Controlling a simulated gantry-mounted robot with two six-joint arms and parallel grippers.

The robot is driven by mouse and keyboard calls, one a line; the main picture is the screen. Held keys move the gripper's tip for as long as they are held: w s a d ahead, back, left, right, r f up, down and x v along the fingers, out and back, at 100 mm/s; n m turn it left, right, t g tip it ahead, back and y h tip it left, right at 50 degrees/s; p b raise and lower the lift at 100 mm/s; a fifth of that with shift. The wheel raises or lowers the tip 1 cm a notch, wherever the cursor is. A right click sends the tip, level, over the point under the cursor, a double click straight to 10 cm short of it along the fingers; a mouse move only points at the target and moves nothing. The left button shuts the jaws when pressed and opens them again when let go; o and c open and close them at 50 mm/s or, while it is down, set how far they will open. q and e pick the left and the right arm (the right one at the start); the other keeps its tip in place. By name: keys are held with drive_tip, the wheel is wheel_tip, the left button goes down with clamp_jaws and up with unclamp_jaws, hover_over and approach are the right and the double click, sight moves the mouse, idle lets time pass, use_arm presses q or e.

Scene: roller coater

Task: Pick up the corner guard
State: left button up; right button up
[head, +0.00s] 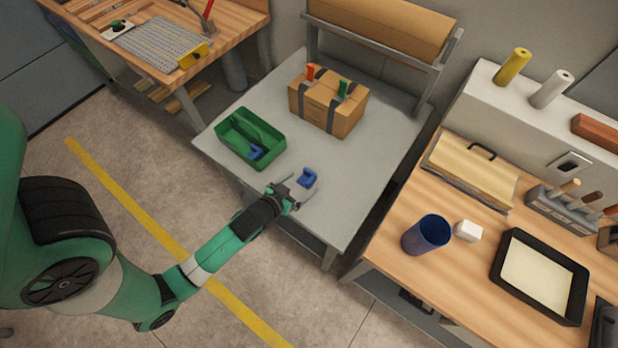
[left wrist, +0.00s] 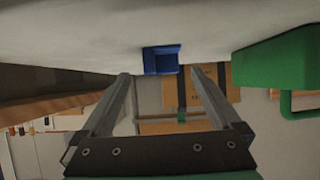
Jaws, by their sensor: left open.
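A small blue corner guard (head: 307,178) lies on the grey table (head: 345,200), near its front edge. My left gripper (head: 294,189) is open and empty, just short of this guard, with its fingers pointing toward it. In the left wrist view the guard (left wrist: 161,60) shows between and beyond the two fingertips of the left gripper (left wrist: 161,74); I cannot tell the exact gap. Another blue piece (head: 256,153) lies in the green tote (head: 237,150) on the same table. My right gripper is not in view.
A strapped cardboard box (head: 327,107) with red and green pieces on top stands at the table's back. A brown roll (head: 380,28) lies behind it. A wooden bench (head: 400,262) with a blue cup (head: 426,234) stands at right. The table's right part is clear.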

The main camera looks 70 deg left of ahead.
sight(309, 174)
use_arm(q)
drive_tip(key=x, duration=0.2)
drive_tip(key=b+x, duration=0.1)
drive_tip(key=x, duration=0.2)
drive_tip(key=shift+a+r, duration=0.2)
drive_tip(key=shift+a, duration=0.05)
drive_tip(key=shift+s, duration=0.1)
drive_tip(key=c, duration=1.4)
drive_tip(key=shift+r, duration=0.1)
drive_tip(key=shift+r, duration=0.55)
wheel_tip(309, 174, up, 3)
drive_tip(key=shift+s+d+f+p, duration=0.1)
drive_tip(key=shift+s+p, duration=0.05)
drive_tip(key=shift+p, duration=0.85)
drive_tip(key=p+v, duration=0.1)
drive_tip(key=v, duration=0.4)
drive_tip(key=a+p+v, duration=0.1)
drive_tip(key=p+v, duration=0.1)
drive_tip(key=v, duration=0.3)
drive_tip(key=a+r+p+v, duration=0.1)
drive_tip(key=v, duration=0.5)
drive_tip(key=shift+s+r, duration=0.15)
drive_tip(key=shift+s, duration=0.25)
